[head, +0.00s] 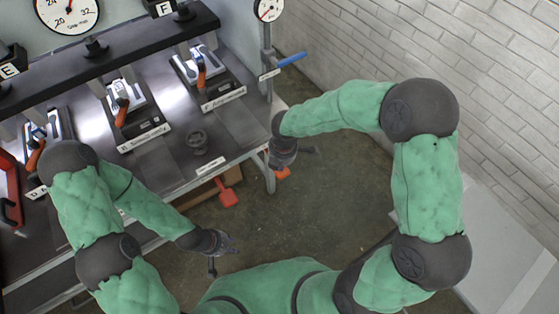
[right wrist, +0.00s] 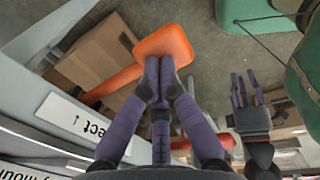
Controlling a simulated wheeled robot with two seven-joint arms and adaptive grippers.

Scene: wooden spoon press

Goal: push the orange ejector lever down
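The table (head: 245,118) holds several clamps with orange handles and a dark knob (head: 197,140). Cardboard boxes (right wrist: 98,55) lie under it. A blue handle (head: 292,59) sticks out at the right. Floor in front is clear.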

